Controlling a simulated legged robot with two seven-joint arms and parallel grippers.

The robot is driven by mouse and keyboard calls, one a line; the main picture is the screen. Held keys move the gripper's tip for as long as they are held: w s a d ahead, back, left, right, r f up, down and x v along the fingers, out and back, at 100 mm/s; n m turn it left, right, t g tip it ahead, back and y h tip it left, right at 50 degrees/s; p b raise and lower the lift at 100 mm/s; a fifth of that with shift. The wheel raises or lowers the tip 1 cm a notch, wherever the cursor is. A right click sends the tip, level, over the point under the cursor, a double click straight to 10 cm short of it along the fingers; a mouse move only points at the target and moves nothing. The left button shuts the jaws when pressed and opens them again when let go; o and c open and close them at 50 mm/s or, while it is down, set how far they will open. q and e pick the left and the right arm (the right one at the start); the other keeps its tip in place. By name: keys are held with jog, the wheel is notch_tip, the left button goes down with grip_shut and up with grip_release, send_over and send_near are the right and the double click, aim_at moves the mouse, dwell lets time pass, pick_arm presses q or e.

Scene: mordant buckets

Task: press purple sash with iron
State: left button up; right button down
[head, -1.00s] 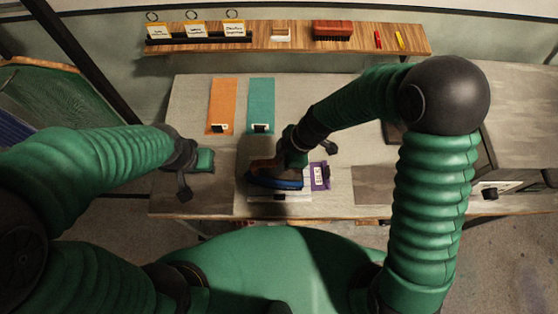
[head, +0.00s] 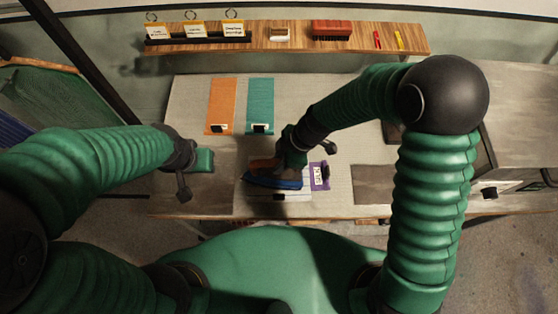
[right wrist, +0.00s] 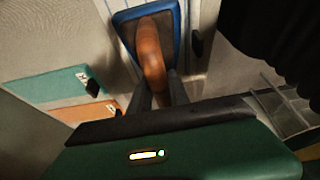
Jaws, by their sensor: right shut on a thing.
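The iron (head: 272,180) has a blue base and a brown handle, and it sits low over a pale board (head: 262,205) at the front of the table. My right gripper (head: 290,160) is shut on its handle; the iron also shows in the right wrist view (right wrist: 152,50). The purple sash (head: 319,176) shows as a small purple patch with a white label, just right of the iron. Any part of it under the iron is hidden. My left gripper (head: 190,178) is at the table's left, apart from the iron; its jaw opening is not clear.
An orange sash (head: 221,103) and a teal sash (head: 260,103) lie flat at the back left of the table. A wooden shelf (head: 275,40) holds a brush (head: 332,30), labelled cards and small sticks. A dark grey patch (head: 373,185) lies right of the purple sash.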

dwell(0.4)
notch_tip(320, 180, up, 2)
jog(key=shift+w+p, duration=0.1)
jog(key=shift+p, duration=0.65)
jog(key=shift+r+p, duration=1)
jog(key=shift+r, duration=0.6)
jog(key=shift+f, duration=0.1)
